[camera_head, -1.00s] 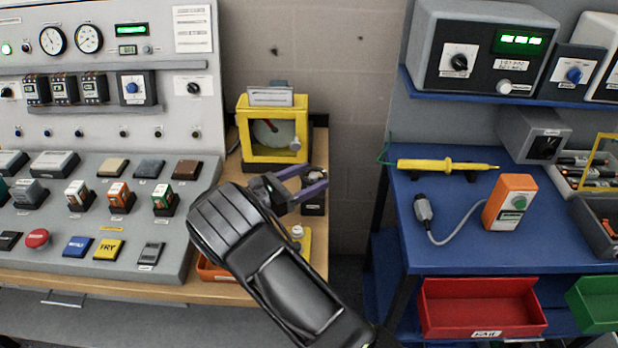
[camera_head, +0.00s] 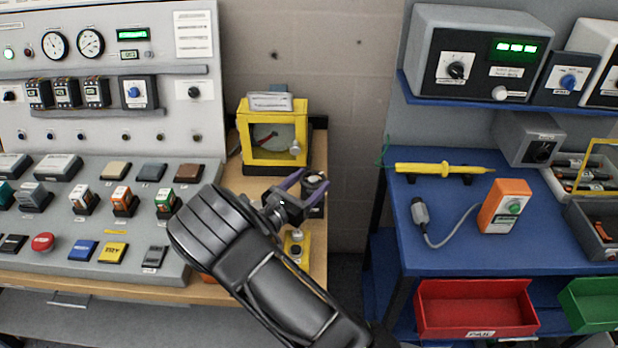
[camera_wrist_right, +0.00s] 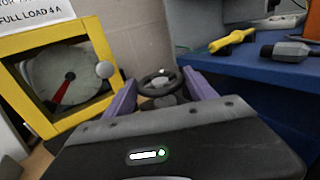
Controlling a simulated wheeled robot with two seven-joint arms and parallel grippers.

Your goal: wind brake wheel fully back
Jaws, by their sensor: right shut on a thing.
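The brake wheel (camera_wrist_right: 158,79) is a small black handwheel with a light mark on its rim, seen in the right wrist view. In the head view the wheel (camera_head: 315,179) stands at the right edge of the wooden bench, in front of the yellow-framed meter. My right gripper (camera_head: 311,181) has its purple fingers on either side of the wheel and is shut on it. The fingers hide parts of the wheel's sides in the right wrist view. My left gripper is not in view.
The yellow-framed meter box (camera_head: 273,165) with a red needle and white knob stands just behind the wheel. A yellow unit (camera_head: 298,250) with knobs sits close in front. The grey control desk (camera_head: 135,215) is to the left. A gap separates the blue bench (camera_head: 455,240) on the right.

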